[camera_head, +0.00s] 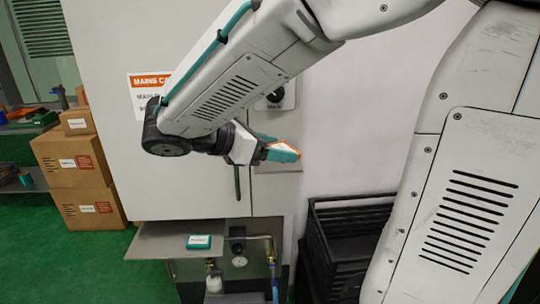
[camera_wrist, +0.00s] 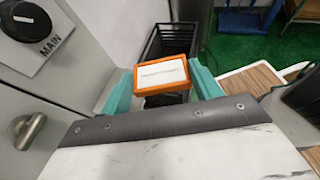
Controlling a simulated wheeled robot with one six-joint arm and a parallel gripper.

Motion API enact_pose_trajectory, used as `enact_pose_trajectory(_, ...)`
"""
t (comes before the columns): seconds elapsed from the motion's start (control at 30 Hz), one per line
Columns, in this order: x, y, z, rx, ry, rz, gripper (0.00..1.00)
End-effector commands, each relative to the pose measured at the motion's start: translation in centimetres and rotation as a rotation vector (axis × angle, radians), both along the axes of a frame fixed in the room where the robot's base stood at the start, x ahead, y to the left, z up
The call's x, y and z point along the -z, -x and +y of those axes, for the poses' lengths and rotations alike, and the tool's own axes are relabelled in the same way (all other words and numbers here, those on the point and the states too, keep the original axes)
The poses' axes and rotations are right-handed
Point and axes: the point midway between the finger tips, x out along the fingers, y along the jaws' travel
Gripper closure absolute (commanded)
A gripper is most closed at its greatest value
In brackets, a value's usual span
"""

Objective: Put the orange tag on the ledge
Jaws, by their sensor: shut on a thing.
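The orange tag (camera_wrist: 162,73) has a white label with small print. In the wrist view it sits between the teal fingers of my gripper (camera_wrist: 163,84), which is shut on it. In the head view my gripper (camera_head: 280,147) holds it in the air in front of the grey cabinet, and only a thin orange edge shows. The ledge (camera_head: 152,244) is a grey shelf low on the cabinet front, below and to the left of my gripper. A teal tag with a white label (camera_head: 199,241) lies on it. I cannot make out the ledge in the wrist view.
A black crate (camera_head: 335,235) stands right of the cabinet (camera_head: 120,80). A switch plate (camera_wrist: 42,42) and a metal handle (camera_wrist: 27,132) stick out near my gripper. A gauge (camera_head: 239,261) and pipes sit under the ledge. The ledge's left part is bare. Cardboard boxes (camera_head: 75,160) stand left.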

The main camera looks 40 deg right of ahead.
Motion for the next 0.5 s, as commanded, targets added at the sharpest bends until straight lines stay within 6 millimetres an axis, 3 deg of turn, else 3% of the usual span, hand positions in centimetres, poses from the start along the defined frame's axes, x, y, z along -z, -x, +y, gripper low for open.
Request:
enact_pose_trajectory(0.3,0.1,-6.6,-4.5,0.003,0.001,0.001,0.59)
enact_pose_trajectory(0.43,0.0,-8.7,-5.9,0.001,0.001,0.001,0.59)
enact_pose_trajectory(0.5,1.4,-8.4,-5.7,-0.002,0.001,0.005,0.59)
